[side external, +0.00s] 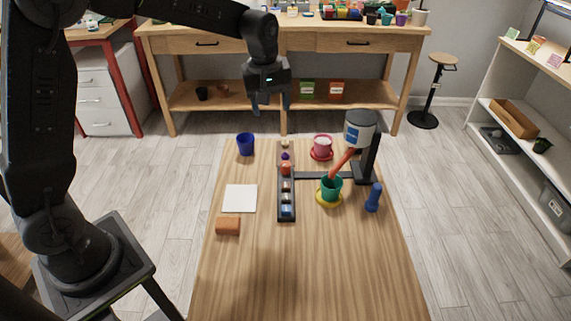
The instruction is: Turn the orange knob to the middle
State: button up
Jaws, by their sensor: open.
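An orange knob (286,169) shows near the far end of a dark, narrow panel (279,198) on the wooden table. A purple knob (285,156) sits just beyond it, and several other small parts line the panel nearer the camera. The orange knob's turn position is too small to tell. My gripper (271,104) hangs above and beyond the far end of the panel, its two fingers pointing down, apart and empty. It touches nothing on the table.
Right of the panel, a teal pot (331,190) stands on a yellow saucer (329,204) under a red spout from a grey container (361,128) on a black stand. A blue pot (245,144), white sheet (240,198) and orange-brown block (228,226) lie left. The near table is clear.

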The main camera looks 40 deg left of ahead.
aim_at(286, 164)
jog(key=w+f+n, duration=0.1)
jog(key=w+f, duration=0.1)
jog(key=f, duration=0.5)
jog(key=w+a+f+n+g, duration=0.1)
jog(key=w+f, duration=0.1)
jog(key=f, duration=0.6)
jog(key=w+f+n, duration=0.1)
jog(key=w+f, duration=0.1)
jog(key=f, duration=0.6)
jog(key=shift+w+a+f, duration=0.1)
jog(key=shift+a, duration=0.1)
jog(key=c, duration=0.9)
